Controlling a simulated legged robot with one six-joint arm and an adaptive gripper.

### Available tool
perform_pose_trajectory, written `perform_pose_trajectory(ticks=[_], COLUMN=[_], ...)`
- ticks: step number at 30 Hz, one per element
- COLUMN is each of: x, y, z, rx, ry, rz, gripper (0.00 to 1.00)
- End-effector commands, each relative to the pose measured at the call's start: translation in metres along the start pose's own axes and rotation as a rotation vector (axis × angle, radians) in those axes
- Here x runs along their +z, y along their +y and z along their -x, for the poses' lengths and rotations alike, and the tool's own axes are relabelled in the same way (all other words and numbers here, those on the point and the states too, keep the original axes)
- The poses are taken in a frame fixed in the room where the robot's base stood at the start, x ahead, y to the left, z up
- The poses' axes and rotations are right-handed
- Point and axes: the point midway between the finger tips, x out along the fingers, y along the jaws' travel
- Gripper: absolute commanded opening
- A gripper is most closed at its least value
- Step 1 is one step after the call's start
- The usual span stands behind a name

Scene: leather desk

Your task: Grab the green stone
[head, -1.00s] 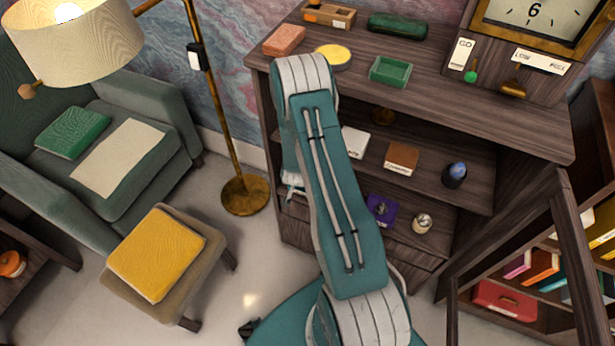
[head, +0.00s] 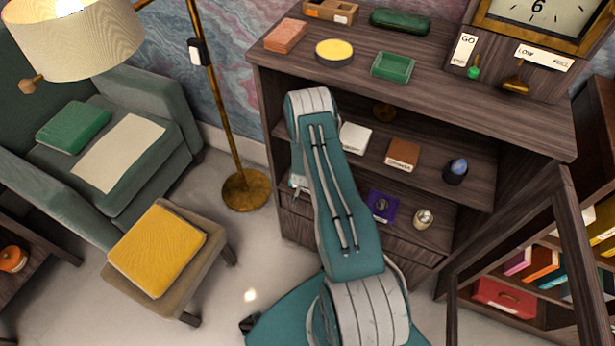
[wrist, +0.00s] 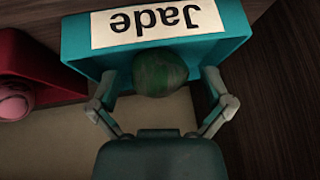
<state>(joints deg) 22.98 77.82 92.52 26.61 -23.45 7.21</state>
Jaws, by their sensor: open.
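The green stone (wrist: 160,72) is dark, mottled and rounded. In the wrist view it lies at the upper middle, against the lower edge of a teal block (wrist: 235,45) with an upside-down "Jade" label (wrist: 155,22). I cannot tell whether it rests on the block or just in front of it. My gripper (wrist: 160,82) is open, with one finger on each side of the stone and visible gaps between. In the head view, my arm hides the stone and most of the gripper.
A red container with a pink round thing (wrist: 14,103) is at the left of the wrist view. A dark wooden wall (wrist: 275,110) stands close on the right. The head view shows the wooden desk (head: 470,110) with shelves and an open glass-door cabinet (head: 565,200) at right.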

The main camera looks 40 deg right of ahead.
Motion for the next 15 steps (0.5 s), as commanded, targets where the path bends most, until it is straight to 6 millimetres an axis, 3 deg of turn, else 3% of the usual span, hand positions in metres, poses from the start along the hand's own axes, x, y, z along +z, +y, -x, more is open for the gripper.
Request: perform_pose_trajectory(ticks=[8, 11, 14, 15], x=[-0.0001, -0.0001, -0.0001, 0.0], y=[0.0001, 0.0, 0.0, 0.0001], z=[-0.0044, -0.0044, -0.0043, -0.0044], rx=[0.0, 0.0, 0.0, 0.0], ry=[-0.001, 0.0, 0.0, -0.001], rz=[0.0, 0.0, 0.0, 0.0], gripper=[1.0, 0.64, 0.2, 0.19])
